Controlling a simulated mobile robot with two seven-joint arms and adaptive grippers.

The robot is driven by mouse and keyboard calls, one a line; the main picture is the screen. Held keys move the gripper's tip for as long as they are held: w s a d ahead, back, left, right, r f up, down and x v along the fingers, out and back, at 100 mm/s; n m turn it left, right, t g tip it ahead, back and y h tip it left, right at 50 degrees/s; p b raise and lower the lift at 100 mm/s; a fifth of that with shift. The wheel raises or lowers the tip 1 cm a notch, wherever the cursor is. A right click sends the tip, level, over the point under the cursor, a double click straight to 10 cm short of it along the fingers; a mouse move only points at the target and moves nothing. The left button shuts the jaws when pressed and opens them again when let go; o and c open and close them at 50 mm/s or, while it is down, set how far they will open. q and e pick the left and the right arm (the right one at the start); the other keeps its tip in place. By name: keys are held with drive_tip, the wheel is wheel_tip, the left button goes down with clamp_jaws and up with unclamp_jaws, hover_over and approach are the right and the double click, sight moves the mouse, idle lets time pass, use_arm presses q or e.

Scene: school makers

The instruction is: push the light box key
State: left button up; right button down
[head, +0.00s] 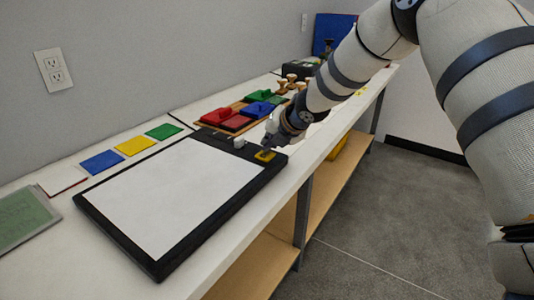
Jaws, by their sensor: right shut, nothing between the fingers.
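The light box (180,195) lies on the white bench, a flat black-framed slab with a pale panel. Its yellow key (265,156) is at the far right corner of the frame. My right gripper (268,149) is shut and empty, pointing down right at the key. Its tips cover part of the key's far side; I cannot tell whether they touch it. A small white block (239,142) sits on the frame left of the gripper. My left gripper is not in view.
Blue (102,161), yellow and green squares lie along the wall side. Red, green and blue blocks stand on a wooden tray (207,127) behind the light box. Wooden-handled stamps (291,79) are further back.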

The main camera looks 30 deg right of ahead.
sight(269, 154)
wheel_tip(269, 154, up, 5)
drive_tip(key=shift+f+p, duration=0.15)
drive_tip(key=shift+p, duration=0.55)
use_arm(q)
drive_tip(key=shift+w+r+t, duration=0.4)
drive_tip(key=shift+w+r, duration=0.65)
use_arm(e)
drive_tip(key=shift+r, duration=0.65)
